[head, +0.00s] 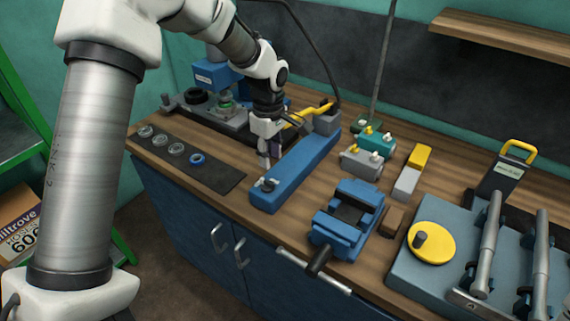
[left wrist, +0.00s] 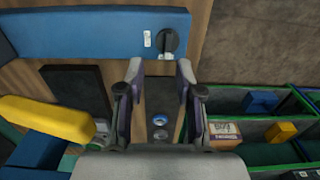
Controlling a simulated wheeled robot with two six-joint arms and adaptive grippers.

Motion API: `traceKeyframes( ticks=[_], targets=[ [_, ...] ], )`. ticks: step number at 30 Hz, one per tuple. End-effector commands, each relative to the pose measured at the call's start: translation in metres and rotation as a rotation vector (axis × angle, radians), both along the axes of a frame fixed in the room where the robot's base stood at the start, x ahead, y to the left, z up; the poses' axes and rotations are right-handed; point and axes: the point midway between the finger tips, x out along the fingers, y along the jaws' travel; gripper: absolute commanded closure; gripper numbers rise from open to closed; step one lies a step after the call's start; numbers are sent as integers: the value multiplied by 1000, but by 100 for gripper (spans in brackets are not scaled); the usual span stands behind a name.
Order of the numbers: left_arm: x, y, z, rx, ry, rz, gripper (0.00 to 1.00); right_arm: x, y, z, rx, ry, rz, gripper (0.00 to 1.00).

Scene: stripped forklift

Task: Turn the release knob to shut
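The release knob (head: 268,184) is a small dark knob on top of the near end of a long blue bar (head: 300,172) on the bench. In the left wrist view the knob (left wrist: 168,41) is black and round with a raised grip, beside a small white label (left wrist: 147,39) on the blue bar (left wrist: 80,36). My left gripper (head: 269,158) points down beside the bar, behind the knob in the head view. In the left wrist view its two fingers (left wrist: 160,72) are apart with nothing between them, and the knob lies beyond their tips. My right gripper is not in view.
A dark mat (head: 222,178) with several rings lies left of the bar. A yellow lever (head: 312,113) and blue press (head: 215,76) stand behind. A blue vise (head: 345,217), small valve blocks (head: 362,162) and a panel with a yellow disc (head: 432,243) are to the right.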

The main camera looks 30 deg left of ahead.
Motion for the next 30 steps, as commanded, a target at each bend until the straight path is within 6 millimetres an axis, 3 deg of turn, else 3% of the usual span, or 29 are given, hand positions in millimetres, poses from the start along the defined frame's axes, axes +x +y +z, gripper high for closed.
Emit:
traceKeyframes(
  ticks=[12,20,21,24,30],
  targets=[
    [-2,0,-69,0,7,0,65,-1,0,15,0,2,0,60],
    [-2,0,-75,-1,4,0,65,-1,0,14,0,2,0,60],
    [-2,0,-75,-1,4,0,68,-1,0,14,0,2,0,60],
    [-2,0,-75,-1,4,0,100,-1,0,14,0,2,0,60],
    [-3,0,-76,-2,6,0,100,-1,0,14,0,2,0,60]
  ],
)
